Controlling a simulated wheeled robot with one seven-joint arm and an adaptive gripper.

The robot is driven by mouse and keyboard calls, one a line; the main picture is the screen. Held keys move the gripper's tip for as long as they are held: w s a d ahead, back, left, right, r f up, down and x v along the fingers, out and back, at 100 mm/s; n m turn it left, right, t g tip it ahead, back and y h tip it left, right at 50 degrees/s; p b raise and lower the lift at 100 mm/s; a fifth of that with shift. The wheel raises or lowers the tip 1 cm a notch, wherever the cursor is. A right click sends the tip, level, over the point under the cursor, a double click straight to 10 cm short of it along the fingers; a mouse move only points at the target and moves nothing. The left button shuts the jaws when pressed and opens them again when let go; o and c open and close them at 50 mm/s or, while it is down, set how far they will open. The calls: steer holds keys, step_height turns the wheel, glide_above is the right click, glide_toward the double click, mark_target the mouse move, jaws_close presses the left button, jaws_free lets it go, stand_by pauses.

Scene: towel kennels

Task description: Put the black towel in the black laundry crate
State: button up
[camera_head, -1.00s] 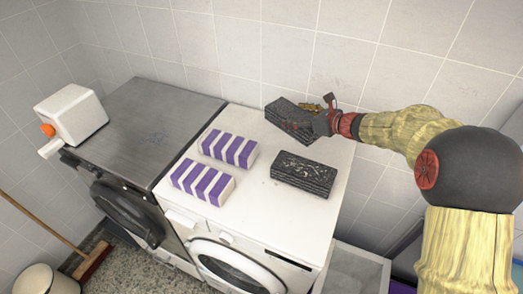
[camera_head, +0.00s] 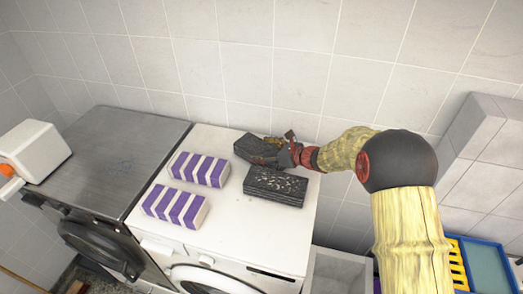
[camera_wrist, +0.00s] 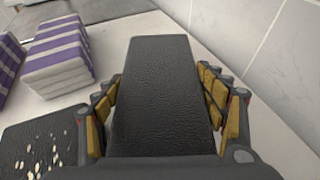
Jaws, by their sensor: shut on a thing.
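A plain black towel (camera_head: 247,147) is at the back right of the white washer top. My gripper (camera_head: 272,153) is shut on it from the right. In the wrist view the towel (camera_wrist: 160,85) lies flat between the two fingers. I cannot tell whether it touches the washer top. A second black towel with pale specks (camera_head: 275,186) lies just in front of it; its corner shows at the lower left of the wrist view (camera_wrist: 40,150). I see no black laundry crate in these frames.
Two purple-and-white striped towels (camera_head: 199,169) (camera_head: 174,206) lie left on the white washer (camera_head: 225,220). A dark machine (camera_head: 110,150) stands further left. A grey-white bin (camera_head: 338,270) is right of the washer; yellow (camera_head: 458,270) and blue (camera_head: 490,265) containers stand at far right. A tiled wall is behind.

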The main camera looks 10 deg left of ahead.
steer(key=shift+f, duration=0.1)
steer(key=o, duration=1.2)
steer(key=shift+o, duration=0.5)
steer(key=shift+d+r, duration=0.1)
steer(key=shift+r, duration=0.1)
steer(key=b+v, duration=0.1)
steer(key=v, duration=1)
steer(key=shift+s+d, duration=0.25)
steer(key=shift+d, duration=0.05)
